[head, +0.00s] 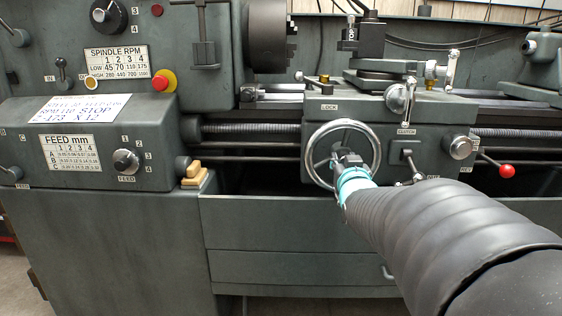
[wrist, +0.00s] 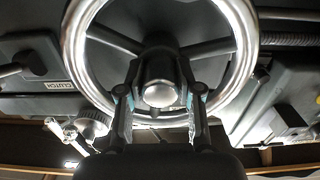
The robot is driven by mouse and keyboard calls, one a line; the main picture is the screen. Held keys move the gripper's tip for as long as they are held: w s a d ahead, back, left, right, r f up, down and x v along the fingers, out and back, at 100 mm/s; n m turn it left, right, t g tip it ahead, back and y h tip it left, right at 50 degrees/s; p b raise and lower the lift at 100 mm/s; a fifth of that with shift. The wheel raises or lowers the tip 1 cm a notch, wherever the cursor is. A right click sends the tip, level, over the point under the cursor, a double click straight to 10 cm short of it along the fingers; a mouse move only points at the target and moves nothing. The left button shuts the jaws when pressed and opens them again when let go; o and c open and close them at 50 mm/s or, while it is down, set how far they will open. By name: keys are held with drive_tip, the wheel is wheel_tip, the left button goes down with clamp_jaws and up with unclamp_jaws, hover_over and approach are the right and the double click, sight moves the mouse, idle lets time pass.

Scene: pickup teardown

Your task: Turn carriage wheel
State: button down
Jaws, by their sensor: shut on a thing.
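The carriage wheel (head: 343,123) is a silver-rimmed, dark-spoked handwheel on the front of the lathe's grey carriage apron (head: 290,172). My gripper (head: 346,163) is at the wheel, in front of its middle and lower right. In the wrist view the wheel (wrist: 75,48) fills the upper middle. My gripper (wrist: 159,82) has one finger on each side of a dark stub with a bright rounded end (wrist: 160,96), shut on it. I cannot tell whether this stub is the wheel's hub or its handle. My gripper and arm hide the wheel's lower right in the head view.
A red-knobbed lever (head: 507,171) and a short lever (head: 407,153) stick out right of the wheel. The chuck (head: 267,36) is up to the left. A paper note (head: 70,109) reading STOP and -173 X 12 lies on the feed box. A yellow-brown block (head: 194,176) sits left of the carriage.

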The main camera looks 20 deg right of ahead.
drive_tip(key=c, duration=0.8)
unclamp_jaws()
drive_tip(key=shift+d, duration=0.25)
drive_tip(key=shift+o, duration=0.2)
drive_tip(key=shift+a, duration=0.15)
drive_tip(key=shift+s, duration=0.15)
drive_tip(key=v, duration=1.1)
drive_tip(key=shift+s, duration=0.25)
drive_tip(key=shift+a, duration=0.15)
